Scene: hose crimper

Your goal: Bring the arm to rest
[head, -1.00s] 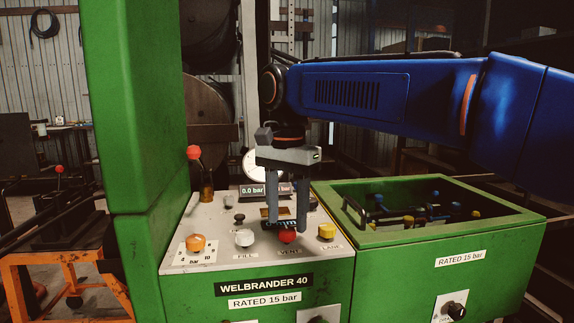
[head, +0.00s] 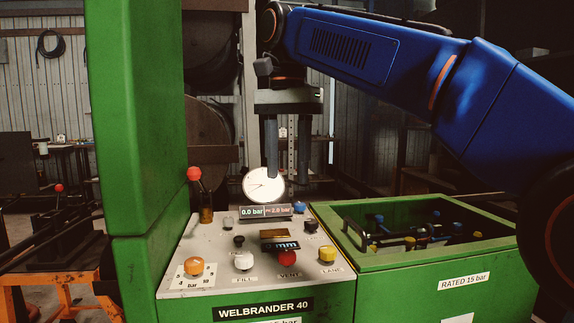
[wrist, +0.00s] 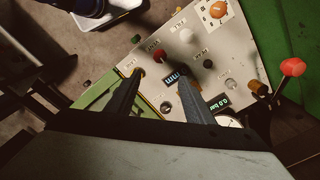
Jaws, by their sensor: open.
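My gripper (head: 288,172) is open and empty in the head view. Its two fingers point down, held above the back of the grey control panel (head: 205,262), in front of the round white gauge (head: 258,190). The blue arm reaches in from the right. In the wrist view my gripper (wrist: 163,88) shows its two dark fingers spread apart over the panel (wrist: 228,75), with nothing between them but the panel face below. The fingers appear clear of the knobs.
A tall green column (head: 135,150) stands left of the panel, beside a red-knobbed lever (head: 194,174). The panel carries a red knob (head: 288,258), a white knob (head: 244,261) and a yellow knob (head: 327,254). An open green bin (head: 440,268) with fittings sits right.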

